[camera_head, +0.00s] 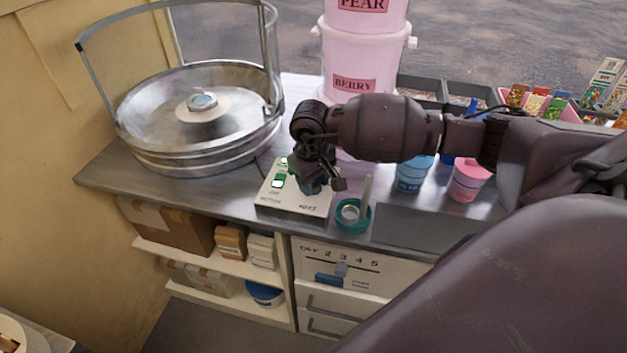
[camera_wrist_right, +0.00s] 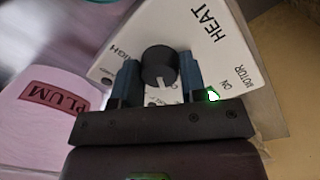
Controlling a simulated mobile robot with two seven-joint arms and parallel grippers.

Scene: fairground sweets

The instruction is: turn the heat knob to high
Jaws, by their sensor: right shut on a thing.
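The white control box (camera_head: 283,201) stands on the metal counter's front part; it fills the upper middle of the right wrist view (camera_wrist_right: 222,62), with HEAT, HIGH, MOTOR and ON lettering. The black heat knob (camera_wrist_right: 159,65) shows there between the two blue fingers of my right gripper (camera_wrist_right: 160,80), which is shut on it. The knob's white mark points down in that view, towards the gripper; the HIGH lettering is to the knob's left. In the head view my right gripper (camera_head: 318,183) covers the knob from above. My left gripper is not in view.
A green-lit motor switch (camera_head: 278,181) is on the box's left part. A large metal bowl (camera_head: 150,145) stands behind left. A teal cup (camera_head: 353,217) stands close right of the box; blue (camera_head: 408,178) and pink (camera_head: 468,181) tubs stand further right. Pink buckets (camera_head: 363,55) stand behind.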

